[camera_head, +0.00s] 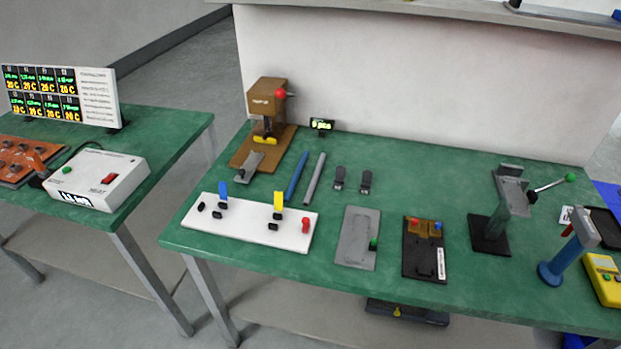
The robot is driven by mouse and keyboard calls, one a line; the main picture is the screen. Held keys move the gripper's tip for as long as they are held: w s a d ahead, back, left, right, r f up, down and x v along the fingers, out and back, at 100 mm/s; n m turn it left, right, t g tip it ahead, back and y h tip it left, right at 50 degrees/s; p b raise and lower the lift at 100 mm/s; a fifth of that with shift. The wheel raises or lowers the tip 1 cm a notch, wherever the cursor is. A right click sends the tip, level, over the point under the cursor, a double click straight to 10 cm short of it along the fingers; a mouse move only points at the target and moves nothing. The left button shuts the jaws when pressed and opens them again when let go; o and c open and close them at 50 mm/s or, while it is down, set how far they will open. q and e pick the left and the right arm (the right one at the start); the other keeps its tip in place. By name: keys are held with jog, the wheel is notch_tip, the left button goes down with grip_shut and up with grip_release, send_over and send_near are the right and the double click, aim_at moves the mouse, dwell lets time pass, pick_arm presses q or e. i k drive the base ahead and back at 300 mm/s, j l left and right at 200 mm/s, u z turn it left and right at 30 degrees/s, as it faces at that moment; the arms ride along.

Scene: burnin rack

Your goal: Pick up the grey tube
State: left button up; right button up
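The grey tube (315,179) lies on the green table (400,190), slanting with its far end to the right. A blue tube (297,176) lies beside it on the left, roughly parallel, with a narrow gap between them. Neither of my grippers shows in the head view, and nothing is touching the grey tube.
A brown press (268,110) stands behind and left of the tubes. A white board (252,227) with blue, yellow and red parts lies in front. Two small dark clips (340,178) lie to the right, with a grey plate (357,238) nearer. A wall (400,80) rises behind the table.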

aim_at(305, 203)
jog(key=z, duration=0.7)
jog(key=k+j+z, duration=0.2)
jog(key=j+z, duration=0.25)
jog(key=k+j+z, duration=0.2)
jog(key=z, duration=0.2)
jog(key=j, duration=0.1)
